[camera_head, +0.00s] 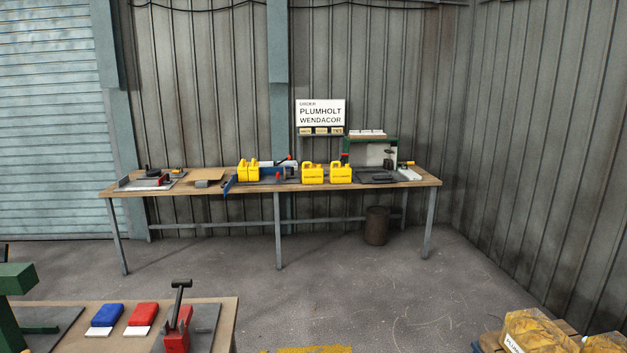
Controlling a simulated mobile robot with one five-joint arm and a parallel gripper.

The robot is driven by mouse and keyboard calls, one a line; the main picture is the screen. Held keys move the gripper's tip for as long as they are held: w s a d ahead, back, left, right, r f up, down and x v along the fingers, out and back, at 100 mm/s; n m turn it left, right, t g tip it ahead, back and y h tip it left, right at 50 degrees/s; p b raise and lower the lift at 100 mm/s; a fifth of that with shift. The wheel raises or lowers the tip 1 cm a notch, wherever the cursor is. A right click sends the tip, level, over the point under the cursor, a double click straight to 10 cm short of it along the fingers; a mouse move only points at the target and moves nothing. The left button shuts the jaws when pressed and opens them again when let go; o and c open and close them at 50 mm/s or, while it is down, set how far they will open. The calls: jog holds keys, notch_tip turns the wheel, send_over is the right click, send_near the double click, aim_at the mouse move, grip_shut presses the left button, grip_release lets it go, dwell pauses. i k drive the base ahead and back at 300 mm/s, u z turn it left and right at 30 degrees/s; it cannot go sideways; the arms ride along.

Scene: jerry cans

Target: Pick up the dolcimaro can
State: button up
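Yellow jerry cans stand upright on the long wooden bench (215,187) at the back wall. A cluster of yellow cans (247,171) is left of the bench's middle, and I cannot tell exactly how many it holds. Another yellow can (313,174) and one more yellow can (341,174) stand side by side to the right. No name on these cans is readable, so I cannot tell which is the dolcimaro can. My gripper is not in view.
An order sign (320,113) reads "PLUMHOLT WENDACOR". A dark bin (377,226) stands under the bench. A near table (228,310) at bottom left holds blue and red items. Wrapped yellow goods (537,332) sit at bottom right. Open floor (330,275) lies between.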

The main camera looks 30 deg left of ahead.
aim_at(340, 174)
jog(key=u, duration=0.45)
jog(key=i, duration=0.85)
jog(key=u, duration=1)
jog(key=i, duration=2.1)
jog(key=z, duration=0.2)
jog(key=i, duration=1.65)
jog(key=z, duration=0.7)
jog(key=i, duration=0.45)
jog(key=u, duration=0.2)
jog(key=k, duration=0.4)
jog(key=z, duration=0.15)
jog(key=i, duration=0.25)
